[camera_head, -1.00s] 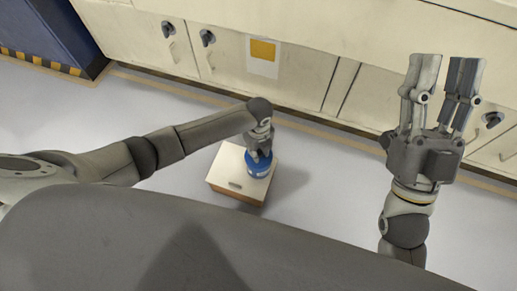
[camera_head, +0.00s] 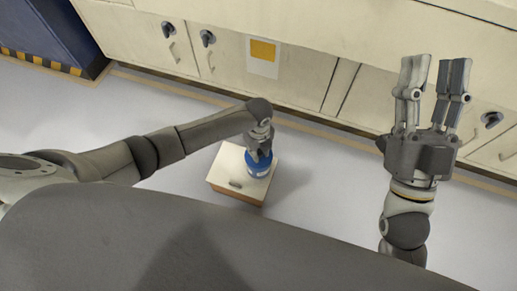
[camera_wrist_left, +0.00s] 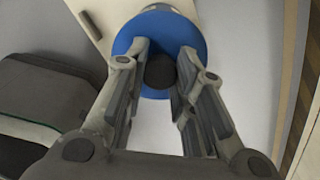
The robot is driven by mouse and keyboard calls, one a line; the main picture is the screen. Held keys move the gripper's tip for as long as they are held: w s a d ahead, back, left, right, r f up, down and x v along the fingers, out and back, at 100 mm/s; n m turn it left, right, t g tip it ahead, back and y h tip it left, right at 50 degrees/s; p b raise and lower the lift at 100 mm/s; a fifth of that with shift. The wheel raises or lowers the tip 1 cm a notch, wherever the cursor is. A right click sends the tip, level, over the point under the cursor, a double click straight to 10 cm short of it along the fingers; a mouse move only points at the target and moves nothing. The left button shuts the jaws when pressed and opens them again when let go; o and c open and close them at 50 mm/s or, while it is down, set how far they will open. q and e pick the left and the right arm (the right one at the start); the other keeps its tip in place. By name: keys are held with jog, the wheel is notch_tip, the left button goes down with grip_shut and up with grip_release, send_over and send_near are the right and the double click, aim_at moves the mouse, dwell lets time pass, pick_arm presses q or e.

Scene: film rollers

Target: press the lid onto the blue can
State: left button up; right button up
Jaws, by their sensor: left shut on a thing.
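A blue can (camera_head: 256,171) with a pale label band stands upright on a small cream-topped box (camera_head: 224,168). In the left wrist view a round blue lid (camera_wrist_left: 127,45) with a dark central knob (camera_wrist_left: 160,72) is seen from above. My left gripper (camera_head: 260,153) points down over the can. Its fingers, also in the left wrist view (camera_wrist_left: 163,55), are shut on the lid by the knob. The lid hides most of the can there, and I cannot tell whether it is fully seated. My right gripper (camera_head: 436,66) is raised, open and empty, fingers upward.
Cream cabinets (camera_head: 300,75) with dark knobs line the back. A dark blue unit (camera_head: 60,35) with a striped edge stands at the far left. The grey floor (camera_head: 320,180) around the box is clear. The box (camera_wrist_left: 85,20) also shows in the left wrist view.

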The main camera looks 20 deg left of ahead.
jog(key=shift+w+f+g, duration=0.3)
jog(key=shift+f, duration=0.05)
dwell(0.7)
jog(key=shift+w+a+f+g, duration=0.1)
jog(key=shift+w+f+g, duration=0.2)
jog(key=shift+f+g, duration=0.15)
pick_arm(q)
jog(key=shift+f+p, duration=0.1)
jog(key=shift+p, duration=0.35)
pick_arm(e)
jog(key=shift+w+f+g+h, duration=0.3)
jog(key=shift+w+f+g, duration=0.15)
jog(key=shift+w+f, duration=0.15)
dwell(0.6)
jog(key=shift+f, duration=0.1)
jog(key=shift+f, duration=0.25)
pick_arm(q)
jog(key=shift+f, duration=0.1)
pick_arm(e)
jog(key=shift+w+f+g+h, duration=0.25)
jog(key=shift+f+g, duration=0.15)
jog(key=shift+f, duration=0.1)
jog(key=shift+w+f+g+h, duration=0.15)
jog(key=shift+w+f+g, duration=0.1)
jog(key=shift+f+g, duration=0.2)
dwell(0.6)
pick_arm(q)
jog(key=o, duration=1.1)
